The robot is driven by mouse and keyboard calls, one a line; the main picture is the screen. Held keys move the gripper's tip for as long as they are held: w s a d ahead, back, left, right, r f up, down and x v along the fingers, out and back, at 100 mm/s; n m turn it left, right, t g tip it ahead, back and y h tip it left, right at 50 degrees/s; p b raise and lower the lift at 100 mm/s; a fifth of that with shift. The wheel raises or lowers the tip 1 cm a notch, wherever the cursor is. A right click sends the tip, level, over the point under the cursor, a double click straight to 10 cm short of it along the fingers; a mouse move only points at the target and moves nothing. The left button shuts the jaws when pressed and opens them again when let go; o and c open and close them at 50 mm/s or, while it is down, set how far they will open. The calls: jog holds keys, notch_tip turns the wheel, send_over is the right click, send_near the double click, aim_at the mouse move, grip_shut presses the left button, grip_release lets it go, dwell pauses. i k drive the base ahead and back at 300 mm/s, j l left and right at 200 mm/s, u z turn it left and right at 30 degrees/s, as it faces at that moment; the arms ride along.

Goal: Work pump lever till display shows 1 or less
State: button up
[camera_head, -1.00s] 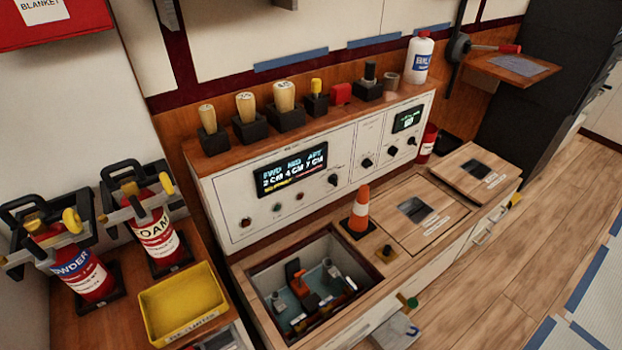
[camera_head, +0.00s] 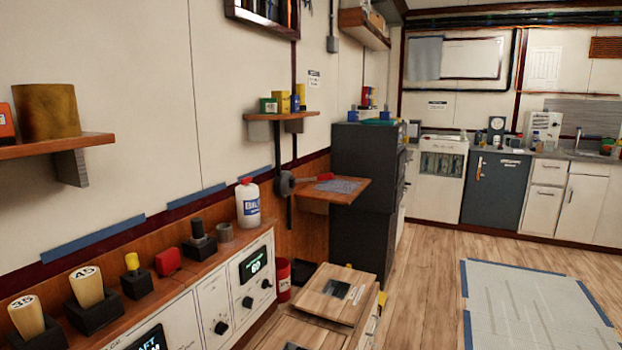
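A smaller display (camera_head: 253,264) with green text reads about 60. My gripper is not in view.
A white bottle (camera_head: 249,205) stands on the console ledge, with several tool handles in black blocks (camera_head: 87,287) to its left. A dark cabinet (camera_head: 365,165) stands beyond the wooden shelf (camera_head: 335,190). The wooden floor (camera_head: 425,300) is open, with a taped grey mat (camera_head: 535,305) at right.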

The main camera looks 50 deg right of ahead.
aim_at(330, 176)
jog(key=z, duration=1.15)
